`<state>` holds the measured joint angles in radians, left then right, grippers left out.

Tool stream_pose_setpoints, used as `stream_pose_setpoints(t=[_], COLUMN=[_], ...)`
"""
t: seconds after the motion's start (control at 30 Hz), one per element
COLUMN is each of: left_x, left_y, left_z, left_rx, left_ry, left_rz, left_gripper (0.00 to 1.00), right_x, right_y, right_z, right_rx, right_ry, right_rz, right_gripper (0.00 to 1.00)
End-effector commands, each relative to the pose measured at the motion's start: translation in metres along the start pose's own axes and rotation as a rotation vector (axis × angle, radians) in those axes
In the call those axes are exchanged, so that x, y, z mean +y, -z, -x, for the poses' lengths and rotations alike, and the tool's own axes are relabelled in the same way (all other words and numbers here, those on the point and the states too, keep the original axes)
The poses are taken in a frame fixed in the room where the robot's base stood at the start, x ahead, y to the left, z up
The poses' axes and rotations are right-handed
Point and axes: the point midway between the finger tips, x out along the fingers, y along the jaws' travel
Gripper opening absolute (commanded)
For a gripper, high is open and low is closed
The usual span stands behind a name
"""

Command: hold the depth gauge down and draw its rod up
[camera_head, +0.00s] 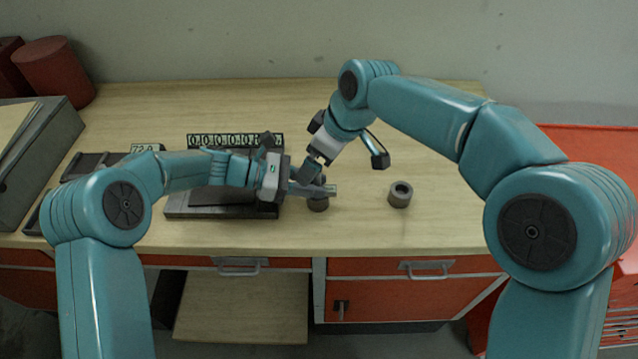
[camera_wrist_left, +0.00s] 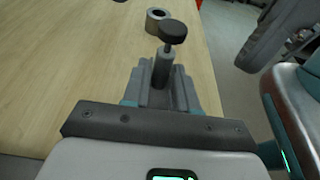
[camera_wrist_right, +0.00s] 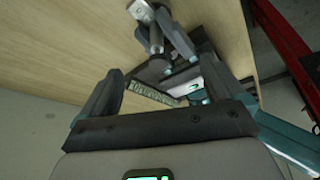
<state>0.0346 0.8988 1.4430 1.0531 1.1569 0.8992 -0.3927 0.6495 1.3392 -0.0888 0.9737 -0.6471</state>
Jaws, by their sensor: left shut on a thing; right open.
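The depth gauge (camera_wrist_left: 162,70) is a grey upright body with a thin rod and a black round knob (camera_wrist_left: 173,30) on top, best seen in the left wrist view. My left gripper (camera_head: 313,190) is shut on the gauge's body, below the knob. In the head view the gauge is mostly hidden behind the grippers. My right gripper (camera_head: 311,172) is open, just above the left fingertips. The right wrist view shows the knob (camera_wrist_right: 158,66) beyond and between its open fingers, with no contact that I can make out.
A short grey hollow cylinder (camera_head: 399,194) stands on the wooden bench (camera_head: 440,225) to the right. A number strip (camera_head: 235,140) and a dark flat block (camera_head: 190,205) lie left of the grippers. A grey case (camera_head: 40,145) and red cylinder (camera_head: 57,70) are at far left. The bench's right side is clear.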

Motion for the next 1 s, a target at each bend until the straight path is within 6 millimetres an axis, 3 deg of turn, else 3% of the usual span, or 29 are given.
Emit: stream_pose_setpoints(t=[0.23, 0.63, 0.9, 1.0], left_x=[0.000, 0.000, 0.000, 0.000], left_y=[-0.001, -0.001, -0.001, -0.001], left_z=[0.000, 0.000, 0.000, 0.000], left_rx=[-0.001, -0.001, -0.001, -0.001], left_ry=[0.000, 0.000, 0.000, 0.000], left_rz=[-0.001, 0.000, 0.000, 0.000], left_gripper=[0.10, 0.10, 0.11, 0.10], right_x=[0.000, 0.000, 0.000, 0.000], right_y=[-0.011, -0.013, -0.013, -0.013], right_z=[-0.025, -0.031, -0.031, -0.030], right_rx=[-0.001, 0.001, 0.001, 0.001], right_ry=[0.000, -0.001, -0.001, -0.001], right_rz=[-0.001, -0.001, -0.001, -0.001], right_gripper=[0.96, 0.96, 0.08, 0.07])
